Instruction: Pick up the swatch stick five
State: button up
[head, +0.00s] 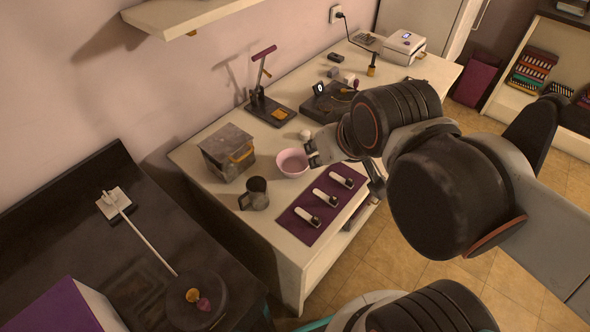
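Three small white sticks with dark ends lie in a row on a purple mat (293,226) at the front of the white table: a left one (305,216), a middle one (326,197) and a right one (342,180). Any numbers on them are too small to read, so I cannot tell which is swatch stick five. My gripper (311,153) is above the table, beyond the mat in the picture and beside the pink bowl. It looks apart from the sticks. Its fingers are too small to show whether they are open or shut.
A pink bowl (292,162), a dark mug (256,193) and a grey box (228,150) stand left of my gripper. A stand with a red-topped arm (264,52) is behind. A dark counter (60,215) fills the left. Tiled floor (400,245) is open to the right.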

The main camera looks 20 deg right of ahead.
aim_at(315, 220)
jog(key=k+j+z, duration=0.1)
jog(key=z, duration=0.25)
jog(key=k+z, duration=0.4)
jog(key=i, duration=0.05)
